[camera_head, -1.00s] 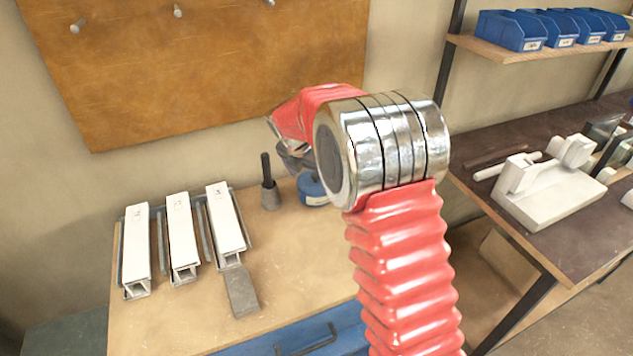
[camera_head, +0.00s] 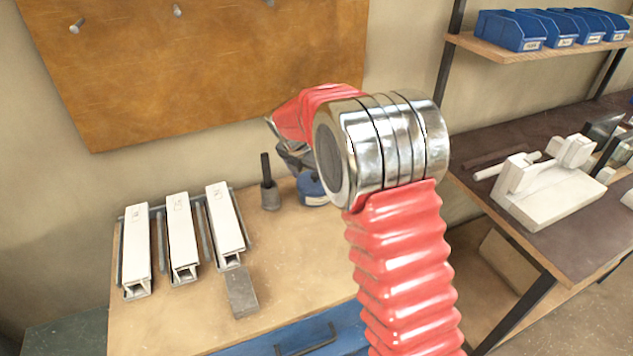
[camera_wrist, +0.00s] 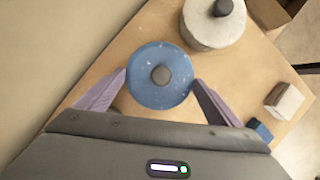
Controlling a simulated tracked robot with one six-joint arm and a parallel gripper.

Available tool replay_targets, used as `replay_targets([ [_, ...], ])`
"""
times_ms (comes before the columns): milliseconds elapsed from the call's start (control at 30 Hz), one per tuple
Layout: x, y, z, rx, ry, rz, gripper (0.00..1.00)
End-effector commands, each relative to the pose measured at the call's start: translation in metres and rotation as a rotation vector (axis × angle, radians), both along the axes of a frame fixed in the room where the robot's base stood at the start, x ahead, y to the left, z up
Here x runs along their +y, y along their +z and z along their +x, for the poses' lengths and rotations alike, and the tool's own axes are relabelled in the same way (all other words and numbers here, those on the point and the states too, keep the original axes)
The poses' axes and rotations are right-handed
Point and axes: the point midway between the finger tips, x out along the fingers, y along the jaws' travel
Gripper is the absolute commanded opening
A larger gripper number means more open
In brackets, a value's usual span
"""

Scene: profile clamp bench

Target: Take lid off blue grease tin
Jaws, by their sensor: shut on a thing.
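The blue grease tin (camera_head: 310,190) stands at the back right of the wooden bench, partly hidden behind my arm in the head view. In the wrist view I look down on its round blue lid (camera_wrist: 146,90), which has a grey knob (camera_wrist: 161,75) in the middle. My gripper (camera_wrist: 160,79) has one finger at each side of the lid's rim and is shut on it. The lid hides the tin's body in the wrist view, so I cannot tell whether there is a gap under it. In the head view my gripper (camera_head: 293,158) is mostly hidden by my wrist.
A grey pot with an upright black handle (camera_head: 269,187) stands just left of the tin. Three white profiles (camera_head: 182,235) lie in clamps at the left, with a grey plate (camera_head: 241,292) in front. A pale round container (camera_wrist: 212,28) is close beyond the lid.

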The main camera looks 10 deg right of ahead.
Motion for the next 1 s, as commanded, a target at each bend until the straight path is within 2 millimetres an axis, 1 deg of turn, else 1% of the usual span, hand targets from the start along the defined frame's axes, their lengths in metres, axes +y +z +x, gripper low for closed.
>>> replay_targets([
  [300,0.000,0.001,0.000,-0.001,0.000,-0.001,0.66],
  [467,0.000,0.012,0.001,-0.002,0.000,-0.001,0.66],
  [567,0.000,0.025,0.000,-0.003,0.000,0.000,0.66],
  [800,0.000,0.068,0.001,-0.004,0.000,0.000,0.66],
  [900,0.000,0.083,0.001,-0.003,0.000,0.000,0.66],
  [1000,0.000,0.094,0.000,-0.002,-0.001,0.000,0.66],
])
